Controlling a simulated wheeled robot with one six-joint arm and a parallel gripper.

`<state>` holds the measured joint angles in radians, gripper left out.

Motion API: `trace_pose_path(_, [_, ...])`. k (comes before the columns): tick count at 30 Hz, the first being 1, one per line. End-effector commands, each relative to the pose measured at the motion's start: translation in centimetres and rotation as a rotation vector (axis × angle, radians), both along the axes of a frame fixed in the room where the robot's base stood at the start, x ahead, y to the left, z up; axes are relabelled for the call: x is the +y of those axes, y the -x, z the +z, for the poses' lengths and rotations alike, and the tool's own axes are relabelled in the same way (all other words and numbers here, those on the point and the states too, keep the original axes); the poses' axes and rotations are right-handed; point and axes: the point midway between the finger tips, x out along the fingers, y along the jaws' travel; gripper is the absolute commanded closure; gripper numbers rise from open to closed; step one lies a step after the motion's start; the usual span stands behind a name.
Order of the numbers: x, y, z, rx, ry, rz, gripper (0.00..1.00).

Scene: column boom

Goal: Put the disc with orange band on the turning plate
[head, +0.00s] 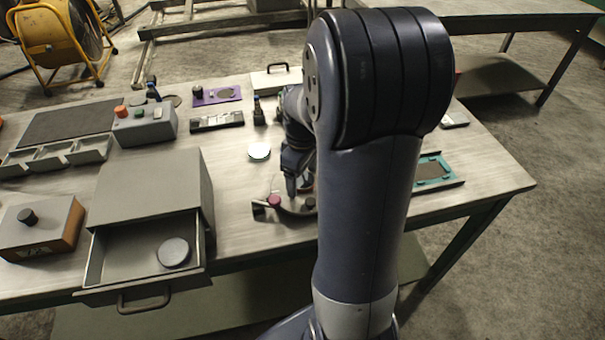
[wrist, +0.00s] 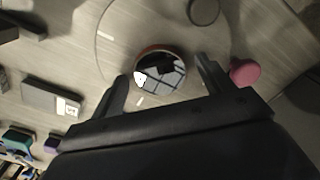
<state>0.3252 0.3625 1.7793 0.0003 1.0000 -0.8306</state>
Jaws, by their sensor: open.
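A disc with a mirror-like top and an orange-brown band (wrist: 160,73) shows in the wrist view between my open fingers. A bit of orange-red shows beside my fingers in the head view (head: 307,186). My gripper (wrist: 164,76) has a finger on either side of the disc; I cannot tell whether they touch it. In the head view my gripper (head: 296,188) is low over the table, partly hidden by my arm. A pale round surface with a thin rim line and white ticks (wrist: 118,40), perhaps the turning plate, lies under the disc.
A pink knob (wrist: 244,72) and a grey round knob (wrist: 204,11) stand close to my fingers. Another mirror-topped disc (head: 260,151) lies behind on the table. An open drawer (head: 120,262) holds a dark disc (head: 173,252). A control box (head: 146,125) stands at back left.

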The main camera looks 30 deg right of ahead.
Motion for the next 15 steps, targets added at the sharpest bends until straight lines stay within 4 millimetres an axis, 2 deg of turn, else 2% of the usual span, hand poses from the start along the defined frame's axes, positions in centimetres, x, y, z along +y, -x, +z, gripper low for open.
trace_pose_path(5, [0.0,-0.1,2.1,-0.005,0.002,0.0,0.24])
trace_pose_path(15, [0.0,-0.1,9.3,-0.005,0.002,0.0,0.24])
